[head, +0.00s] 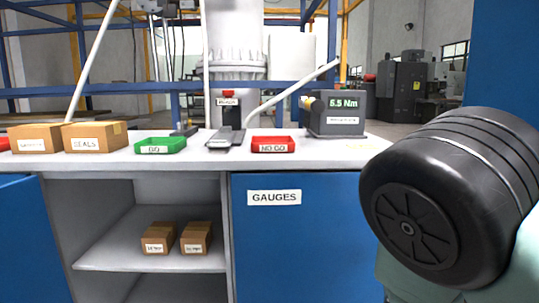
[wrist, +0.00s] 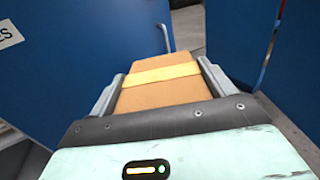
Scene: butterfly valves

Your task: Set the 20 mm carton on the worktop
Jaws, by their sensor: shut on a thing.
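My gripper (wrist: 160,78) is shut on a brown carton (wrist: 160,97) with a yellow tape band, seen in the wrist view with a grey finger on each side. No label shows on it there, so I cannot read its size. It is held in front of a blue cabinet front, clear of the worktop. The worktop (head: 330,157) is the pale grey top in the head view. My gripper and the held carton are out of the head view.
On the worktop stand a SEALS carton (head: 95,137), another carton (head: 36,139), a green GO tray (head: 161,145), a red NO GO tray (head: 273,145) and a torque tester (head: 337,116). Two small cartons (head: 178,238) sit on the open shelf (head: 110,260). The GAUGES front (head: 300,240) is shut.

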